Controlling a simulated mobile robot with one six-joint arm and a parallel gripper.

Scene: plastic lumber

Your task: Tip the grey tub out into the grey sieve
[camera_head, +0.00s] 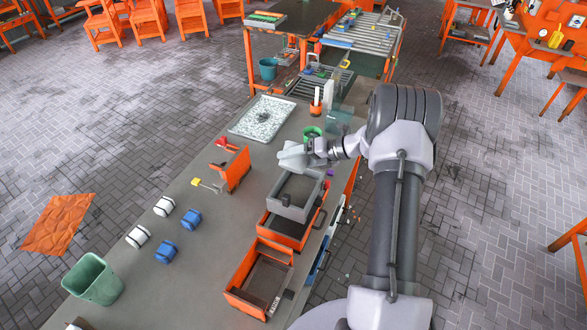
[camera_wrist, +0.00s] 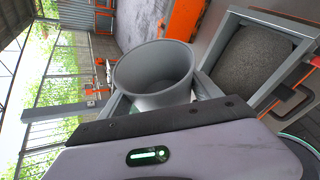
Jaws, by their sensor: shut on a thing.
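The grey tub (camera_head: 292,156) is held in my gripper (camera_head: 318,153) above the table, tilted over on its side. In the wrist view the tub (camera_wrist: 155,78) is between my fingers, with its round mouth facing away from the wrist. I see part of its smooth inner wall; whether anything lies deeper inside is hidden. The grey sieve (camera_head: 288,210) is a square frame on an orange box, just below and in front of the tub. In the wrist view the sieve (camera_wrist: 221,42) is to the right, with a dark, speckled bottom.
A second orange box (camera_head: 238,296) stands in front of the sieve. An orange stand (camera_head: 236,170) is to its left, with blue and white blocks and a green bin (camera_head: 92,280) farther left. A speckled tray (camera_head: 262,119) and a green cup (camera_head: 313,132) are behind.

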